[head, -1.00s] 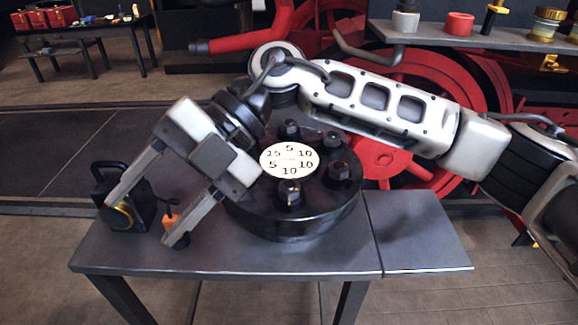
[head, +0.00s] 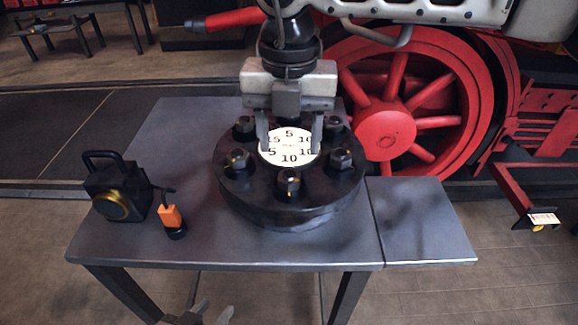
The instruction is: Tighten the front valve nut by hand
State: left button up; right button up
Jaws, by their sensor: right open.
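The round black valve cover (head: 290,215) lies on the grey table, with a ring of dark hex nuts around a white numbered disc (head: 289,158). The front nut (head: 289,182) stands at the edge nearest me, with a brassy tint on its face. My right gripper (head: 290,148) points down over the disc, its two fingers apart and empty, just behind the front nut. Its fingers partly cover the disc; whether they touch it I cannot tell. Only the tips of my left gripper (head: 207,314) show at the bottom edge, below the table front, so its opening is unclear.
A black lamp (head: 118,190) and a small orange-and-black item (head: 171,220) stand on the table's left side. The lower side shelf (head: 425,225) at the right is bare. A red spoked wheel (head: 400,125) stands behind the table.

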aim_at(289, 175)
notch_tip(289, 175, down, 7)
jog(key=shift+f+p, duration=0.1)
jog(key=shift+p, duration=0.25)
jog(key=c, duration=1)
